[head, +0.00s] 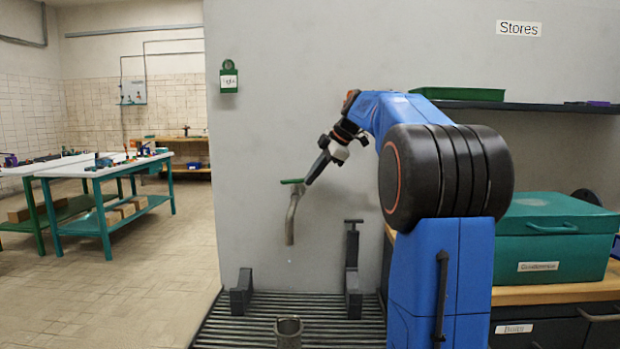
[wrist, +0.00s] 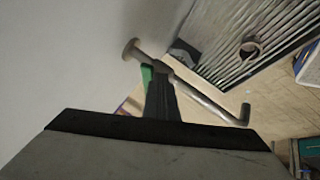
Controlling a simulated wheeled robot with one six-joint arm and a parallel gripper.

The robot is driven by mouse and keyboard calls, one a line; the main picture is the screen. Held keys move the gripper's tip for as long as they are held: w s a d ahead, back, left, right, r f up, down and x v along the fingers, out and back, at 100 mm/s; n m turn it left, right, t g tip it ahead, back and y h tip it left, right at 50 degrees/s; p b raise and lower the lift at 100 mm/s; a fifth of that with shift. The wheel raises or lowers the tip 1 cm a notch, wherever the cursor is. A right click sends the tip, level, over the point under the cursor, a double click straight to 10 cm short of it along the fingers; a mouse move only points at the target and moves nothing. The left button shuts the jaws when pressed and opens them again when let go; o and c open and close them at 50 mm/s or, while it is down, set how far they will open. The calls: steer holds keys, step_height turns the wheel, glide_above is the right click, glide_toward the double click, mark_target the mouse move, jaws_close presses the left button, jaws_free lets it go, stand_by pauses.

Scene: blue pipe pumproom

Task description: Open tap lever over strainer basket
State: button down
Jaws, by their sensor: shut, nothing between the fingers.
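The tap is a grey metal pipe on the wall, with its bent spout (head: 291,222) pointing down in the head view. Its green lever (head: 291,181) sits on top, reaching left of the pipe. The pipe (wrist: 205,99) and part of the green lever (wrist: 147,74) show in the wrist view. My gripper (head: 309,181) is shut and empty, its tips just right of the lever; in the wrist view its fingers (wrist: 159,78) overlap the pipe. I cannot tell whether they touch. A grey open-topped cylinder, apparently the strainer basket (head: 289,334), stands on the grating below the spout.
Dark brackets (head: 241,292) and (head: 353,280) stand on the slatted grating (head: 262,306). A teal box (head: 553,240) sits on the right-hand bench, under a shelf (head: 535,106). Floor at left is open.

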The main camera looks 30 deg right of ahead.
steer(key=shift+w+d+n+g+y, duration=0.25)
steer(key=shift+w+d+n+y, duration=0.1)
steer(key=shift+w+d+n, duration=0.35)
steer(key=shift+w+d+n+g+y, duration=0.25)
steer(key=shift+w+d+n+y, duration=0.25)
steer(key=shift+w, duration=0.4)
steer(key=shift+w+a, duration=0.1)
steer(key=shift+w, duration=0.05)
